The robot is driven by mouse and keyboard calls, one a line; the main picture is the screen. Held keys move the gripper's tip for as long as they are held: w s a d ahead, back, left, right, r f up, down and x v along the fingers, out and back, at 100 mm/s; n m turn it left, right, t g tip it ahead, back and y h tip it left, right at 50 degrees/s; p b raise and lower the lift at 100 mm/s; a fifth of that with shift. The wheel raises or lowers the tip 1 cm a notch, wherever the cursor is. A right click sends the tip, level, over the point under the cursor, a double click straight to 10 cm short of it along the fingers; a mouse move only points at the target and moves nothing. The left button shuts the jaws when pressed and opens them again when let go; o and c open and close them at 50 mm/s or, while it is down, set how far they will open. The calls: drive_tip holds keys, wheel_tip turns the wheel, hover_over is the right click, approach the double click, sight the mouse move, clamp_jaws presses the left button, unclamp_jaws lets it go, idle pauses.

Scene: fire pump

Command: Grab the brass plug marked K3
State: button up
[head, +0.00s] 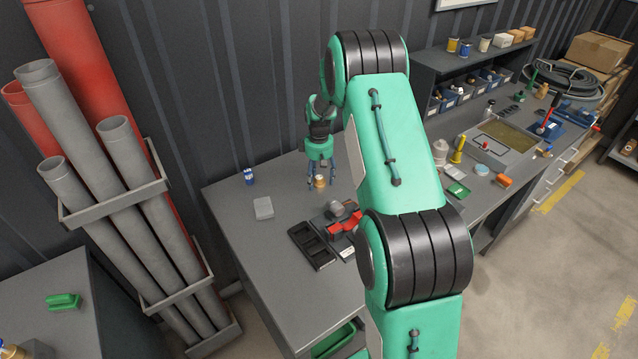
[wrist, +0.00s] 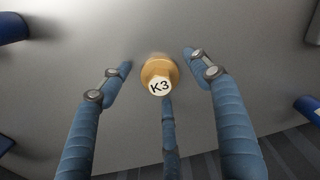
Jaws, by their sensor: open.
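The brass plug marked K3 (wrist: 160,72) stands on the grey bench top, its white label facing up in the wrist view. It also shows as a small brass piece in the head view (head: 320,182). My gripper (wrist: 157,62) is open, with one blue finger to the left of the plug, one to the right, and a third below it in the picture. Gaps show between the left and right fingers and the plug. I cannot tell whether the third finger touches it. In the head view my gripper (head: 321,183) points down over the plug.
A blue can (head: 249,177) and a light grey box (head: 264,208) lie left of the plug. A black tray (head: 312,246) and a red vise-like tool (head: 345,222) are in front. The corrugated wall rises close behind.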

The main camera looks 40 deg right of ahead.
sight(319, 177)
drive_tip(key=shift+c, duration=0.5)
drive_tip(key=c, duration=1.3)
drive_tip(key=shift+c, duration=0.3)
drive_tip(key=shift+r, duration=0.1)
drive_tip(key=shift+r+p, duration=0.85)
drive_tip(key=shift+r, duration=4.1)
